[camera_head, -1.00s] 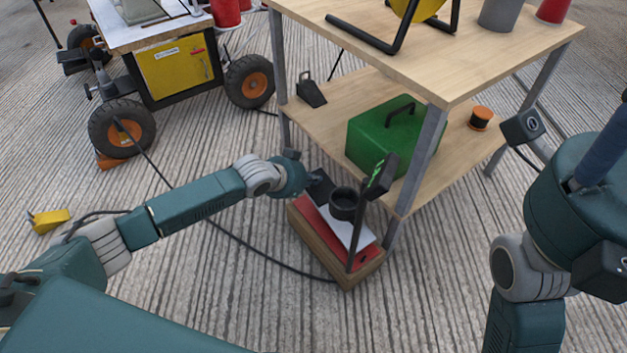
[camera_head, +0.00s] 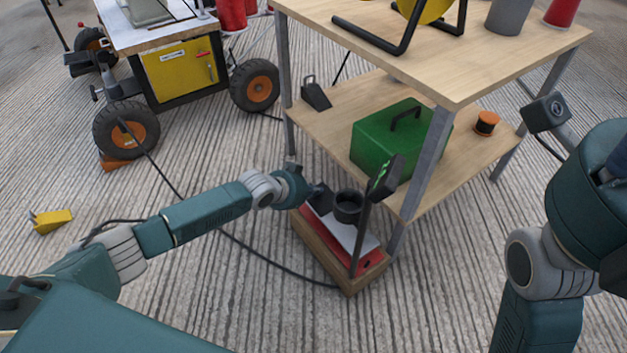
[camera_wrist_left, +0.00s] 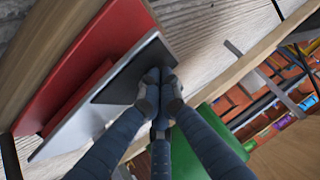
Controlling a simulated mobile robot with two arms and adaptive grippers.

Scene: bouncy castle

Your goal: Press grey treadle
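The grey treadle (camera_head: 340,236) is a tilted light-grey plate over a red base on a wooden block (camera_head: 320,262), low beside the shelf's front leg. In the left wrist view the grey treadle (camera_wrist_left: 80,130) has a dark pad (camera_wrist_left: 127,76) at its upper end. My left gripper (camera_head: 322,201) is at the treadle's far end in the head view. In the left wrist view its fingertips (camera_wrist_left: 161,78) are together, empty, over the pad's edge; I cannot tell if they touch. My right gripper is not in view.
A dark post with a display (camera_head: 382,180) rises at the treadle's near end. A wooden shelf (camera_head: 420,200) with a green box (camera_head: 385,145) stands close behind. A black cable (camera_head: 260,255) runs across the floor to the block. Open floor lies in front.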

